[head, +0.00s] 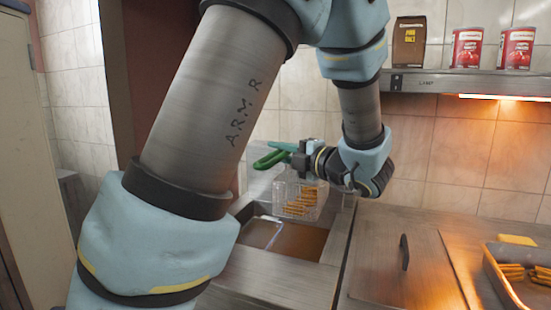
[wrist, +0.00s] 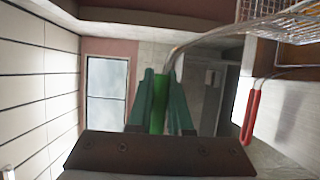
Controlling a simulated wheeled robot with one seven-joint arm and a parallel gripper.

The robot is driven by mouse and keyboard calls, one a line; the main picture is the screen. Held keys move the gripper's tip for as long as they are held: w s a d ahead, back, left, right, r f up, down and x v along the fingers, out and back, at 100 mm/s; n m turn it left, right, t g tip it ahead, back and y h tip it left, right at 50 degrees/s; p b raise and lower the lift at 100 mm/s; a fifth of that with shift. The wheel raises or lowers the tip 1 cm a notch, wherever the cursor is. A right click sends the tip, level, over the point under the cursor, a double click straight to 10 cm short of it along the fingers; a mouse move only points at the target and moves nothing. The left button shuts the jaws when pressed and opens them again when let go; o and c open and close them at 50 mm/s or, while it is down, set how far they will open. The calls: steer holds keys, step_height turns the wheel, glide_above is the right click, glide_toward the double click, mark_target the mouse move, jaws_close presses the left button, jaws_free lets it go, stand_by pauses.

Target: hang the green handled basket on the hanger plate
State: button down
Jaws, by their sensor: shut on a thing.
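The green handled basket (head: 290,189) is a wire mesh basket with golden fries inside. It is above the fryer's oil well in the head view. My gripper (head: 287,155) is shut on its green handle, which points left. In the wrist view, the green handle (wrist: 158,108) sits between my two fingers (wrist: 160,100), and its metal rod runs up right to the wire mesh. I cannot clearly make out the hanger plate; the area behind the basket is partly hidden by the basket and my arm.
The fryer (head: 335,240) has a brown oil well (head: 305,243). A red handle (wrist: 251,117) on a wire shows at right in the wrist view. A steel lid with a black handle (head: 404,252) and a tray of fries (head: 520,296) lie right. A shelf (head: 460,82) holds cans.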

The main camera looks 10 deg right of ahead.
steer(key=shift+w+d+f, duration=0.3)
steer(key=shift+w+f, duration=0.25)
steer(key=shift+f, duration=0.25)
steer(key=shift+w+d+f, duration=0.3)
steer(key=shift+w+f, duration=0.2)
steer(key=shift+f, duration=0.9)
steer(key=c, duration=0.8)
jaws_free()
steer(key=shift+o, duration=0.2)
steer(key=shift+f, duration=0.1)
steer(key=shift+s+d+b, duration=0.1)
steer(key=shift+b, duration=0.2)
